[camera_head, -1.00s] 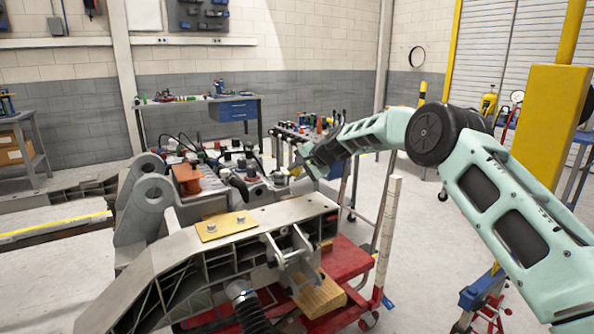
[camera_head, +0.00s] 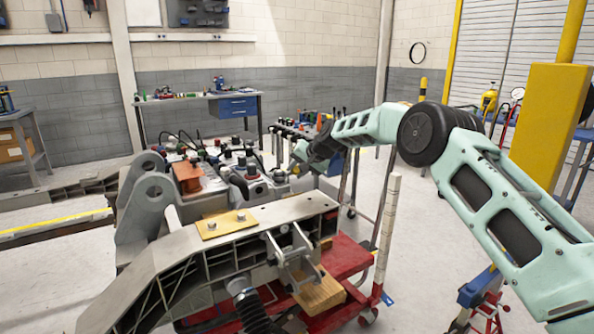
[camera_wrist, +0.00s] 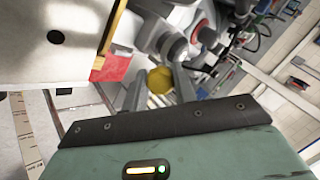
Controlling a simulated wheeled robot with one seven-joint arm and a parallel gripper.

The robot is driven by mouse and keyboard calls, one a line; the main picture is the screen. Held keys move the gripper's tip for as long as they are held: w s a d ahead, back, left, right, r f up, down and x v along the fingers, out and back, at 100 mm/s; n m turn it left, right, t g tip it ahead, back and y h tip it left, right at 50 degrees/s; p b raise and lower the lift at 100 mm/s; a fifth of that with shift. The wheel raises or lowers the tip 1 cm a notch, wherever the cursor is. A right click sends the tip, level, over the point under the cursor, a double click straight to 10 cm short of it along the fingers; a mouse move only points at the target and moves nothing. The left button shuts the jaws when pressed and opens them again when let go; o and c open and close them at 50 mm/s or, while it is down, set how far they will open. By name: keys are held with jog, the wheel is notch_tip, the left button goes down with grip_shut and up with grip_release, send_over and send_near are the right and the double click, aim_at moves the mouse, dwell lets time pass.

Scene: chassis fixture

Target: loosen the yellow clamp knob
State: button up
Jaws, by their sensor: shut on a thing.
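The yellow clamp knob (camera_wrist: 160,80) shows in the wrist view, just beyond the middle of my wrist housing. My gripper (camera_wrist: 158,88) has one dark grey finger on each side of it and is shut on the knob. Part of the knob is hidden by the fingers and housing. In the head view my gripper (camera_head: 299,157) is at the right end of the cluster of fixture parts, behind the grey chassis beam. The knob is too small and covered to make out clearly there.
The grey chassis frame (camera_head: 265,223) with a brass plate (camera_head: 226,224) stands in front of my gripper. A red cart (camera_head: 345,262) is under it. A tool cart (camera_head: 290,130) stands close behind my wrist.

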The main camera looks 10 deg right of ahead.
jog(key=shift+f, duration=0.1)
jog(key=o, duration=1)
jog(key=shift+s, duration=0.1)
jog(key=shift+c, duration=0.2)
jog(key=shift+s+d+r, duration=0.15)
jog(key=shift+d+r, duration=0.05)
jog(key=shift+r, duration=0.2)
jog(key=b+v, duration=0.2)
jog(key=v, duration=1.4)
jog(key=shift+s+b, duration=0.2)
jog(key=shift+b, duration=0.1)
jog(key=shift+d+r, duration=0.1)
